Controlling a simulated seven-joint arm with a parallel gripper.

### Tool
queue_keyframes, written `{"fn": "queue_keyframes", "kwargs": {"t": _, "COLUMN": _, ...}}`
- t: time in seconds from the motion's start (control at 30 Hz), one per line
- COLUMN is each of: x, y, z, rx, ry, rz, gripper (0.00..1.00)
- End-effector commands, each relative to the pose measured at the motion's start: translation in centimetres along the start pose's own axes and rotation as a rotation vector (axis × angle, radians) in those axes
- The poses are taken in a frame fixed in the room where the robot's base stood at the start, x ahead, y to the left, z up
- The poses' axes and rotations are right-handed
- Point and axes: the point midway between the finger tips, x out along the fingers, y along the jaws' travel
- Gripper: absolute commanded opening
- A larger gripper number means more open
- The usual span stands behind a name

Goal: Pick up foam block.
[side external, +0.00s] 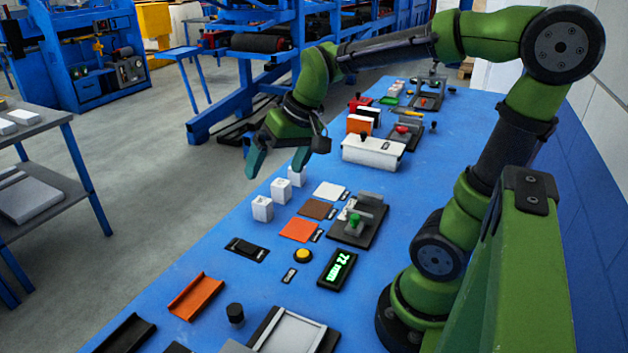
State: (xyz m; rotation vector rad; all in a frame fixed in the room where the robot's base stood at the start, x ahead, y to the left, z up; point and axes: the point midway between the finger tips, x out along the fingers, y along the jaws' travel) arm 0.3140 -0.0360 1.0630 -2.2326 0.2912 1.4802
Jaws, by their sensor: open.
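Three small white blocks stand in a row along the left edge of the blue table: a near one (262,209), a middle one (281,191) and a far one (297,177). They look like foam blocks, but I cannot tell which one is meant. My gripper (276,166) is open and empty, with teal fingers pointing down. It hangs above the table's left edge, above and close to the far and middle blocks in the picture. No block is between its fingers. The exact height gap is hard to judge.
Flat white (329,191), brown (315,209) and orange (298,230) squares lie right of the blocks. A fixture with a green knob (357,222) stands beside them. A white box (372,153) is behind. A yellow button (302,256) and a green-lit display (338,269) sit nearer.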

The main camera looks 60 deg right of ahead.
Motion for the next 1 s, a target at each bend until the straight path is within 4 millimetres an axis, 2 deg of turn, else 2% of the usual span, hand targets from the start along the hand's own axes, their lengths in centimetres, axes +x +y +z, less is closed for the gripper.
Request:
{"fn": "queue_keyframes", "kwargs": {"t": 0.03, "x": -0.7, "y": -0.7, "z": 2.1, "rx": -0.005, "ry": 0.029, "rz": -0.03, "gripper": 1.0}}
{"fn": "queue_keyframes", "kwargs": {"t": 0.1, "x": -1.3, "y": -1.4, "z": 4.5, "rx": -0.008, "ry": 0.06, "rz": -0.069, "gripper": 1.0}}
{"fn": "queue_keyframes", "kwargs": {"t": 0.2, "x": -1.9, "y": -2.0, "z": 7.2, "rx": -0.035, "ry": 0.094, "rz": -0.116, "gripper": 1.0}}
{"fn": "queue_keyframes", "kwargs": {"t": 0.3, "x": -2.6, "y": -2.4, "z": 8.8, "rx": -0.07, "ry": 0.119, "rz": -0.149, "gripper": 1.0}}
{"fn": "queue_keyframes", "kwargs": {"t": 0.37, "x": -3.0, "y": -2.7, "z": 9.2, "rx": -0.087, "ry": 0.134, "rz": -0.164, "gripper": 0.98}}
{"fn": "queue_keyframes", "kwargs": {"t": 0.5, "x": -3.8, "y": -3.1, "z": 9.3, "rx": -0.108, "ry": 0.155, "rz": -0.183, "gripper": 0.78}}
{"fn": "queue_keyframes", "kwargs": {"t": 0.9, "x": -3.7, "y": -3.0, "z": 9.2, "rx": -0.102, "ry": 0.152, "rz": -0.178, "gripper": 0.78}}
{"fn": "queue_keyframes", "kwargs": {"t": 1.0, "x": -2.6, "y": -2.4, "z": 8.9, "rx": -0.074, "ry": 0.118, "rz": -0.148, "gripper": 0.78}}
